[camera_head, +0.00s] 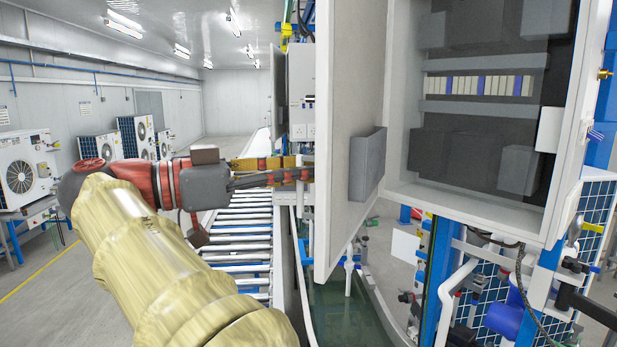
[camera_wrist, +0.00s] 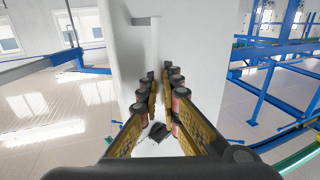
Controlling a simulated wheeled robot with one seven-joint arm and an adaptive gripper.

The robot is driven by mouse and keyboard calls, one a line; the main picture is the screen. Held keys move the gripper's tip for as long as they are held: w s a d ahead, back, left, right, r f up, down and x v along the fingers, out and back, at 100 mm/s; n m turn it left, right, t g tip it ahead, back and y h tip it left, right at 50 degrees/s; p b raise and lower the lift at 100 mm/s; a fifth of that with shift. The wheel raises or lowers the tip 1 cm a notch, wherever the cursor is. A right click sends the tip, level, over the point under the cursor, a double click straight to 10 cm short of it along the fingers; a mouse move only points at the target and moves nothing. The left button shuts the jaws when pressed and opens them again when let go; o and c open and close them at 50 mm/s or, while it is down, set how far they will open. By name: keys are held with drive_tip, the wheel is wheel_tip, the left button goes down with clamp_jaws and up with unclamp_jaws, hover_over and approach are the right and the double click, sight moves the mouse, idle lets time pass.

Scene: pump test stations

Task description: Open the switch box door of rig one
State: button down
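The switch box (camera_head: 480,205) of the near rig is at the right of the head view, its dark interior exposed. Its light grey door (camera_head: 350,110) stands swung wide open to the left, with a grey pocket (camera_head: 368,163) on its inner face. My gripper (camera_head: 308,168) is at the door's outer side, its fingertips partly hidden by the door edge. In the wrist view, my gripper's fingers (camera_wrist: 161,75) reach toward the white outer face of the door (camera_wrist: 195,40), either side of a slim vertical handle (camera_wrist: 154,40). I cannot tell whether they press on it.
A roller conveyor (camera_head: 238,235) runs below my arm. Pipes and a blue frame (camera_head: 435,265) stand under the box. Outdoor units (camera_head: 25,170) line the left side. The floor (camera_head: 60,290) at the left is open.

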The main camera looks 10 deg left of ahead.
idle(0.5)
drive_tip(key=c, duration=2)
unclamp_jaws()
drive_tip(key=shift+a+f, duration=0.1)
drive_tip(key=shift+o, duration=0.2)
